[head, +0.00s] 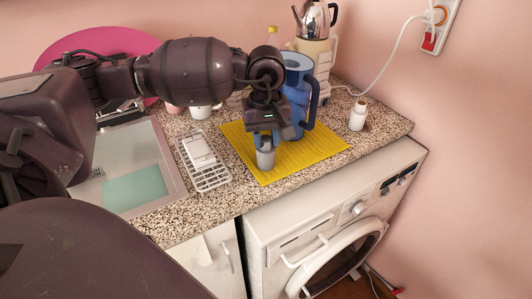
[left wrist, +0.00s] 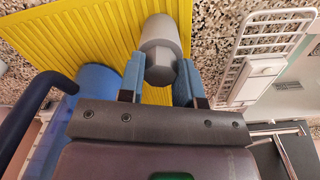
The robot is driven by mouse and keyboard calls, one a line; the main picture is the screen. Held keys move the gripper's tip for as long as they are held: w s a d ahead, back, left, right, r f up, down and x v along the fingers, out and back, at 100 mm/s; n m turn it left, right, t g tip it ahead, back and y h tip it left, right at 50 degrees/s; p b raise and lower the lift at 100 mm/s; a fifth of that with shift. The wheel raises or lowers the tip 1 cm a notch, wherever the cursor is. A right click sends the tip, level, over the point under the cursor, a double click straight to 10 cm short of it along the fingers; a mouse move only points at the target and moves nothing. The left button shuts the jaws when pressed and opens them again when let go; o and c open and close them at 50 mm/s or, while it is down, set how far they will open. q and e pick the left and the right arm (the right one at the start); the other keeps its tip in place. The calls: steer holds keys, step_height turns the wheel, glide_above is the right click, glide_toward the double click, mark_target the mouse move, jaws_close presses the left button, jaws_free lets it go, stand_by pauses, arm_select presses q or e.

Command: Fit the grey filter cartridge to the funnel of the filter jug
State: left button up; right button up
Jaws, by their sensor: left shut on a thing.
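The grey filter cartridge (head: 265,158) is held between the fingers of my left gripper (head: 265,139), over the front part of the yellow mat (head: 310,152). The cartridge also shows in the left wrist view (left wrist: 160,42), pinched between the blue fingertips of the left gripper (left wrist: 160,70). I cannot tell whether its lower end touches the mat. The blue filter jug (head: 298,66) stands upright behind and right of the gripper, its handle to the right. The gripper hides part of the jug, and its funnel is not clear. My right gripper is not in view.
A white wire rack (head: 211,178) lies left of the mat, with a sink (head: 110,160) beyond it. A kettle (head: 312,20) and cream appliance stand behind the jug. A small white bottle (head: 358,114) stands at right. The counter's front edge is close to the mat.

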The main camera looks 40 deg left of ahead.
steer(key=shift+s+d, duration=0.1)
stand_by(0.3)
arm_select(q)
steer(key=shift+r+p, duration=0.35)
steer(key=shift+r, duration=1.45)
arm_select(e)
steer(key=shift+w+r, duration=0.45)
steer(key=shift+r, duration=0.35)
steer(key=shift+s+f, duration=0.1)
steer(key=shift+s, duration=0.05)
arm_select(q)
steer(key=shift+f, duration=0.1)
